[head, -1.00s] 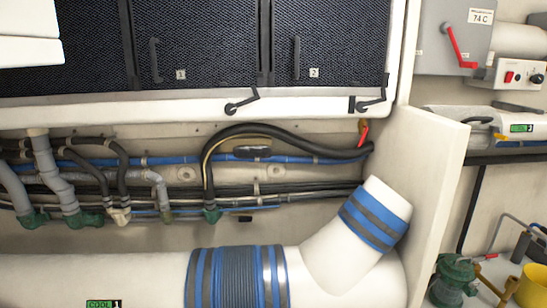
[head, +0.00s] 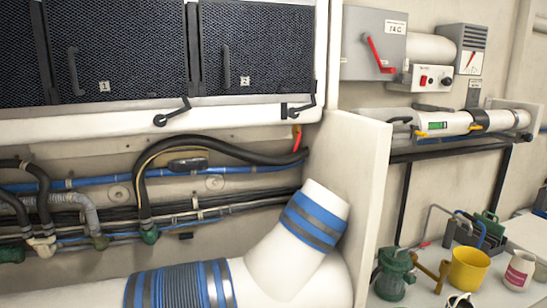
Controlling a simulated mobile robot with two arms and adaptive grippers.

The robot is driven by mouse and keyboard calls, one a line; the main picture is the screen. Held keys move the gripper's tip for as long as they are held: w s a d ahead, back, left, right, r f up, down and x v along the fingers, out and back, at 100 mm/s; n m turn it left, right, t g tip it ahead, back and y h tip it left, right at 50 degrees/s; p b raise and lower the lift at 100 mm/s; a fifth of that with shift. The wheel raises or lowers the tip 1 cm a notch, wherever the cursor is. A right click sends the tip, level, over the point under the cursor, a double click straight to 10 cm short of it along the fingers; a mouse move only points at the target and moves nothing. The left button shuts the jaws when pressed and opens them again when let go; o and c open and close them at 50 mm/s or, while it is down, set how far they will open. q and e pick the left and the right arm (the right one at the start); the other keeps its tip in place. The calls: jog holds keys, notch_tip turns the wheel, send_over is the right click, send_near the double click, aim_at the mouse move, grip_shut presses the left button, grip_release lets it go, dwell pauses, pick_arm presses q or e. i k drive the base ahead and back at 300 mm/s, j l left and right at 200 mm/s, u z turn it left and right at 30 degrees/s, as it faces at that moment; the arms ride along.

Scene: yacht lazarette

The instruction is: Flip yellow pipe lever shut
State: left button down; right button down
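No lever can be singled out with certainty as the yellow pipe lever. A small yellow piece (head: 421,133) shows at the left end of the white cylinder on the right wall. A brass-yellow pipe fitting (head: 430,275) stands beside the green strainer (head: 395,275) at the lower right. A small red handle (head: 425,244) lies just behind that fitting. A red-orange lever (head: 297,138) sits at the right end of the hoses under the lockers; whether it is open or shut is unclear.
A grey box with a large red lever (head: 375,55) hangs on the wall, above the white cylinder (head: 455,122). A yellow mug (head: 468,267) and white cup (head: 519,270) stand on the bench. A cream partition (head: 355,190) and thick white duct (head: 275,255) occupy the middle.

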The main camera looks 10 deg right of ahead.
aim_at(473, 125)
jog(key=z, duration=1.6)
jog(key=i+l, duration=1)
jog(key=l, duration=0.2)
jog(key=i+l+u, duration=0.1)
jog(key=i+l, duration=0.85)
jog(key=l, duration=0.25)
